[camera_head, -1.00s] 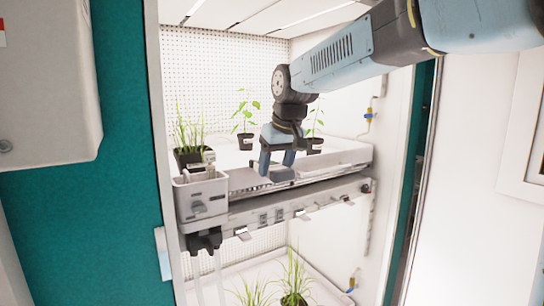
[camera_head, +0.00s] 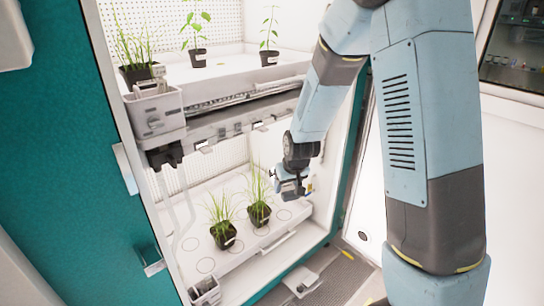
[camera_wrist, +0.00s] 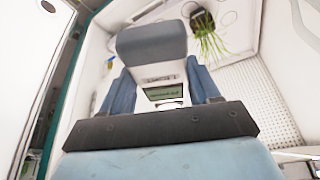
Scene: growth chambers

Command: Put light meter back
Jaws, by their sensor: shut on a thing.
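The light meter shows in the wrist view as a pale device with a small greenish display (camera_wrist: 166,93) and a grey block at its far end. My gripper (camera_wrist: 162,88) is shut on it, with a blue finger on each side. In the head view my gripper (camera_head: 291,190) hangs at the right side of the lower growth chamber, right of the potted grass. The meter is too small to make out clearly there.
Two pots of grass (camera_head: 258,213) stand on the lower white tray (camera_head: 270,262). A second grey holder (camera_head: 205,290) sits at that tray's front left corner. Several potted plants stand on the upper shelf. The chamber's right wall is close to my gripper.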

